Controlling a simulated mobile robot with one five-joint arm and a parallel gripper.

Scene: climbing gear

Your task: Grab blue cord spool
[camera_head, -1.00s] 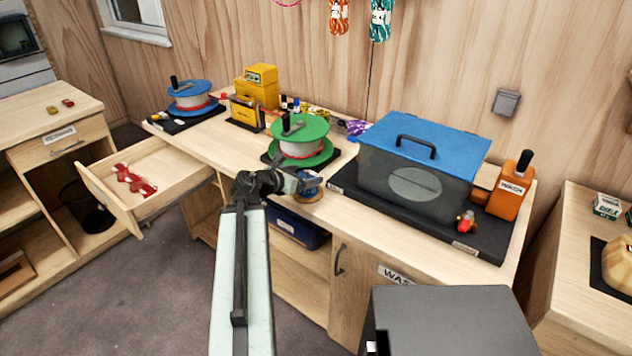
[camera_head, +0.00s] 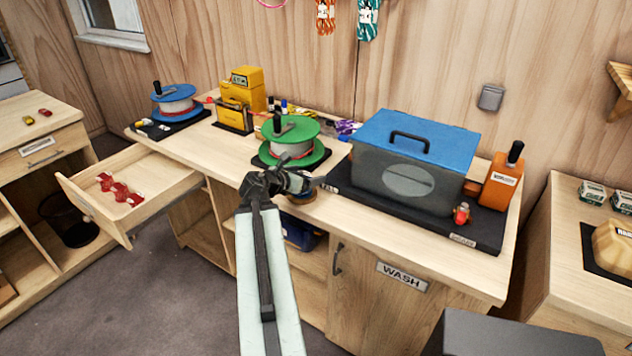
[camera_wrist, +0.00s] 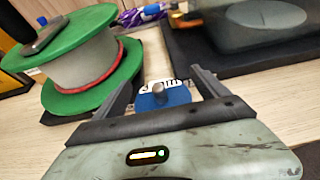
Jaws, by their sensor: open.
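A larger reel with blue flanges (camera_head: 174,92) stands on a black mat at the counter's far left.
A green reel (camera_head: 290,141) stands just behind and left of my gripper. A grey bin with a blue lid (camera_head: 420,138) sits on a black mat to the right. An open drawer (camera_head: 150,185) juts out at the left. Bare counter lies around the spool.

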